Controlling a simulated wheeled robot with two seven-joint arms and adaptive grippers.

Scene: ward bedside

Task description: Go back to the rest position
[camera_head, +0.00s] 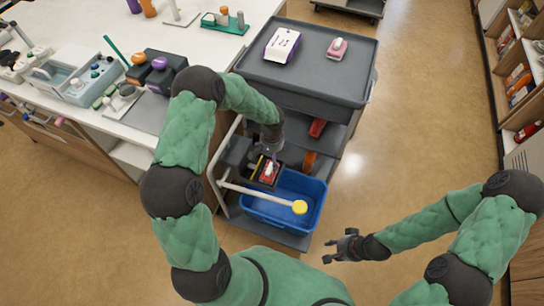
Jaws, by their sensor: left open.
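My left gripper (268,154) reaches down at the front of the grey cart, at lower-shelf height, with its jaws open. Just below it is a dark holder with a red and white item (268,173) in it. The fingertips are small and partly dark against the shelf, so I cannot tell whether they touch that item. My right gripper (334,249) hangs over bare floor to the right of the cart, open and empty.
The cart (340,75) bears a white-purple box (282,45) and a pink item (337,47) on top. A cluttered counter (75,35) stands left; shelves (520,70) stand right.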

